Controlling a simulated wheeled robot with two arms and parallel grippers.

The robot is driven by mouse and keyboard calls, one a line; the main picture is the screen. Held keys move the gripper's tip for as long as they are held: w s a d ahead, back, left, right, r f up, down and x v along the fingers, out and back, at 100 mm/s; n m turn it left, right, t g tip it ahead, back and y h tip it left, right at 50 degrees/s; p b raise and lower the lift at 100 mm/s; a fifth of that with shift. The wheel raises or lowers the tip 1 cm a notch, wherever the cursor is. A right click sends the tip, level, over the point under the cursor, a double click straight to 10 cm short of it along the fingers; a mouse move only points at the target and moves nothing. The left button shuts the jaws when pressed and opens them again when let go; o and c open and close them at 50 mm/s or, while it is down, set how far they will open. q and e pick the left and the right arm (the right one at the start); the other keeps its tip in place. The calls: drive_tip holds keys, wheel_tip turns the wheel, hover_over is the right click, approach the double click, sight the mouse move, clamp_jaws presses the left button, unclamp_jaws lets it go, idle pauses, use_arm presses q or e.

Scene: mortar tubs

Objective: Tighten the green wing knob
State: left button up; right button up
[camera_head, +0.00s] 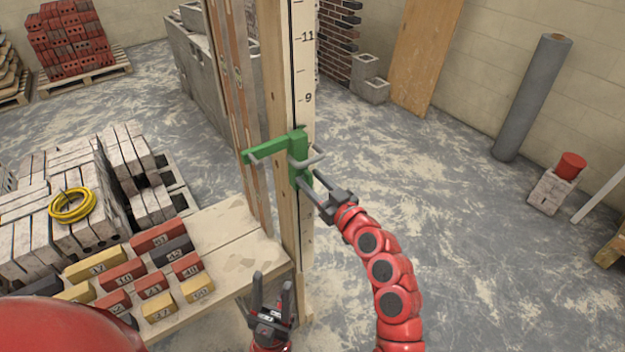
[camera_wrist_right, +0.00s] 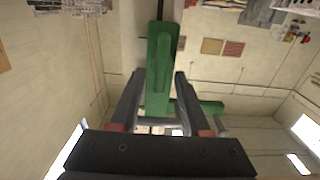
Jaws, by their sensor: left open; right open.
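A green clamp (camera_head: 276,148) with grey bars sits around the tall wooden post (camera_head: 284,60), beside its numbered scale. Its green upright part faces my right arm; I cannot clearly single out the wing knob from it. My right gripper (camera_head: 312,186) is open at the lower end of this upright part. In the right wrist view the green part (camera_wrist_right: 160,62) lies between the two open fingers (camera_wrist_right: 159,78), with a gap on each side visible near the tips. My left gripper (camera_head: 271,282) is open and empty, pointing up, low in front of the post and beside the plank table.
The plank table (camera_head: 228,232) left of the post holds several numbered coloured blocks (camera_head: 125,273). Behind it are stacked bricks with a yellow coil (camera_head: 72,206).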

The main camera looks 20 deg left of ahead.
clamp_jaws()
drive_tip(key=shift+f+m, duration=0.1)
drive_tip(key=shift+m, duration=0.2)
drive_tip(key=shift+d+b, duration=0.1)
drive_tip(key=shift+b, duration=0.25)
drive_tip(key=m, duration=0.5)
drive_tip(key=w+f+m, duration=0.1)
drive_tip(key=m, duration=0.5)
drive_tip(key=d+m, duration=0.1)
drive_tip(key=m, duration=0.5)
drive_tip(key=shift+w+f, duration=0.15)
drive_tip(key=shift+w, duration=0.05)
drive_tip(key=shift+a+m, duration=0.1)
drive_tip(key=shift+m, duration=0.2)
